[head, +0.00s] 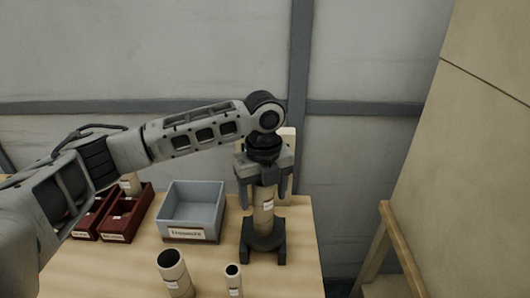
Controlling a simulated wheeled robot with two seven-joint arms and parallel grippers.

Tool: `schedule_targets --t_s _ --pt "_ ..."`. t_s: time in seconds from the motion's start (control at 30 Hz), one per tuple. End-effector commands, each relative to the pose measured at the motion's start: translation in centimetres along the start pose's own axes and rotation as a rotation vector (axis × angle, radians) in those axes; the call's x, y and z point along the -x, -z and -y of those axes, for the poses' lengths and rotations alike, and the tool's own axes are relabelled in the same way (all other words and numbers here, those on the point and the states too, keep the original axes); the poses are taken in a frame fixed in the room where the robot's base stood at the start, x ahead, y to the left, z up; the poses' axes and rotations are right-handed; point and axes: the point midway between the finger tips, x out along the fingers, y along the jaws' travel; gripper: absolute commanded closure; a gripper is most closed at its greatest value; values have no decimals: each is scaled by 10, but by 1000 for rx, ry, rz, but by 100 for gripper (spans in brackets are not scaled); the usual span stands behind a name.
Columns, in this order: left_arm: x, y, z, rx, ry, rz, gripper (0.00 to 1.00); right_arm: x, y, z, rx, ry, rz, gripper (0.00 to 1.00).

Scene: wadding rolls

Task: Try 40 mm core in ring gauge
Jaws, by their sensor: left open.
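A tan cardboard core (264,220) with a white label stands upright at the dark ring gauge (264,243) near the table's right side. Its lower end meets the gauge's ring; I cannot tell how deep it sits. My left gripper (263,198) points down over the core, open, with one finger on each side of its upper part. The core's top is hidden by the gripper. A wide core (175,275) and a narrower core (233,281) stand upright at the table's front. My right gripper is not in view.
A grey bin (191,235) with a label stands left of the gauge and looks empty. Dark red bins (117,238) stand further left, with another core (131,184) by them. A pale object (289,139) shows behind my gripper. A wooden frame (402,245) stands right of the table.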

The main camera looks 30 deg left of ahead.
Motion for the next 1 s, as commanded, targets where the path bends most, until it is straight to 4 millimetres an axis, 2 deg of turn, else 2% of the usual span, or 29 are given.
schedule_targets --t_s 0.4,0.57,0.73,1.0 --pt "98 0 1 -2 5 1 33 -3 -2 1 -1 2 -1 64" --pt "128 0 0 0 2 1 33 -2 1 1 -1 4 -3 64" --pt "142 0 0 0 -1 -1 33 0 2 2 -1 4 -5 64" --pt "144 1 0 -1 -2 -2 33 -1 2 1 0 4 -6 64"
